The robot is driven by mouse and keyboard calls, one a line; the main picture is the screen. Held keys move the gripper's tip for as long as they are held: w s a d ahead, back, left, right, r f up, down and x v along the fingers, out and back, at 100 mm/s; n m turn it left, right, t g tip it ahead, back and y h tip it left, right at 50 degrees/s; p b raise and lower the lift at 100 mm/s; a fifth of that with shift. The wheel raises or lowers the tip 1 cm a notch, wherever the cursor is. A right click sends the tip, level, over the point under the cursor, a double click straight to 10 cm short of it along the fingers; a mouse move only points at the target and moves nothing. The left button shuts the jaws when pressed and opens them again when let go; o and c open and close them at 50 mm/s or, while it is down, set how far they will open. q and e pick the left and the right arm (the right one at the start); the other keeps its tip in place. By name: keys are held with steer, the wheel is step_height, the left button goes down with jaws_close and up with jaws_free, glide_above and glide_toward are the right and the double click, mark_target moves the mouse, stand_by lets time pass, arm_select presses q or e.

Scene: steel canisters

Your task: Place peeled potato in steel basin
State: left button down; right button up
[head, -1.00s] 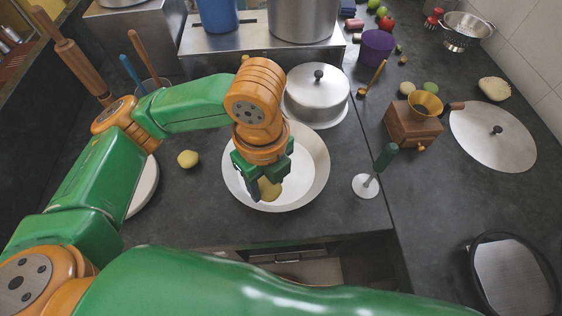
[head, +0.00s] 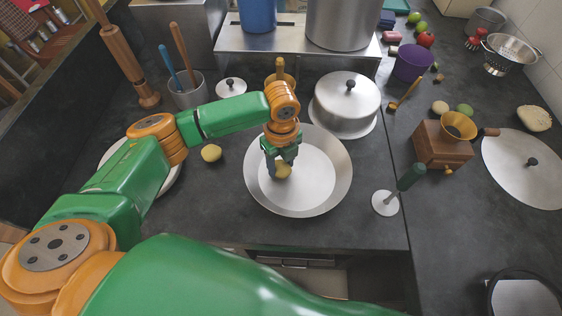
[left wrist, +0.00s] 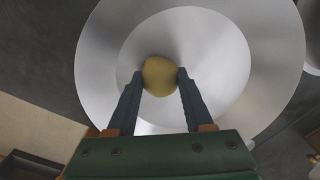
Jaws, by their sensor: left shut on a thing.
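The peeled potato (head: 283,170) is yellowish and sits between the fingers of my left gripper (head: 279,168). The potato also shows in the left wrist view (left wrist: 159,76), with a finger of the left gripper (left wrist: 159,78) touching it on each side. The steel basin (head: 330,190) is wide, round and shallow, and it stands on the dark counter. It lies right behind the potato in the left wrist view (left wrist: 270,50). The gripper is over the basin's left part; whether the potato touches the bottom, I cannot tell. My right gripper is not in view.
Another yellowish potato (head: 211,153) lies on the counter left of the basin. A lidded pot (head: 345,110) stands just behind the basin. The counter's front edge is near.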

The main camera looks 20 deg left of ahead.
mark_target(281, 171)
arm_select(q)
steer(key=shift+c, duration=1.5)
jaws_free()
step_height(281, 171, up, 12)
steer(key=shift+r, duration=0.1)
